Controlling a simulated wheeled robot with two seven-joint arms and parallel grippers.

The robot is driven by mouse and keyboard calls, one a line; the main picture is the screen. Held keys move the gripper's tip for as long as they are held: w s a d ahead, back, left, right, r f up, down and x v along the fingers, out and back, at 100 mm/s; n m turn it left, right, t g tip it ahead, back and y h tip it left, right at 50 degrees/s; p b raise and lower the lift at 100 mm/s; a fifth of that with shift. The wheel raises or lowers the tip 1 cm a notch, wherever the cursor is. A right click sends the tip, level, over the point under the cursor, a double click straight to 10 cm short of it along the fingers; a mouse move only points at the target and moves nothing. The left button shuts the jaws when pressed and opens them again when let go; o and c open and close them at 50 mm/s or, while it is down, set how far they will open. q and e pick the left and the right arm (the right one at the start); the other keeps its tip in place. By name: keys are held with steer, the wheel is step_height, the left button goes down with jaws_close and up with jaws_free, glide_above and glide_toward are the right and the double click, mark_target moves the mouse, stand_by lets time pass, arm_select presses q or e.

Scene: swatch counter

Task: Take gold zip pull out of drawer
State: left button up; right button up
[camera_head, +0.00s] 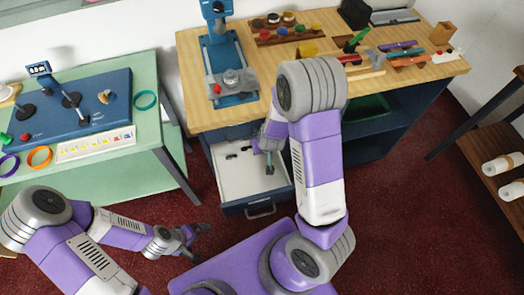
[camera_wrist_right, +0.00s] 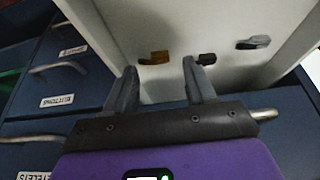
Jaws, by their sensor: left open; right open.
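The open drawer (camera_head: 235,190) has a white inside and a dark blue front with a handle. In the right wrist view a gold-brown zip pull (camera_wrist_right: 155,58) lies on the drawer floor. A dark pull (camera_wrist_right: 207,59) and a grey pull (camera_wrist_right: 253,42) lie to its right. My right gripper (camera_wrist_right: 160,66) is open over the drawer, and the gold pull shows between its fingertips, apart from them. In the head view the right gripper (camera_head: 269,167) partly hides the drawer, and I cannot make out the gold pull there. My left gripper (camera_head: 198,240) is open and empty, left of the drawer.
The wooden counter (camera_head: 195,105) above the drawer holds a blue press (camera_head: 222,60), small pots and coloured swatches. A green table (camera_head: 150,150) with a blue board stands at left. Labelled shut drawers (camera_wrist_right: 60,80) show in the wrist view.

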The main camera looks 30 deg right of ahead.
steer(key=b+x, duration=0.1)
steer(key=x, duration=0.2)
steer(key=shift+a, duration=0.1)
steer(key=shift+s+r, duration=0.1)
steer(key=shift+r, duration=0.05)
jaws_close()
steer(key=shift+r, duration=0.1)
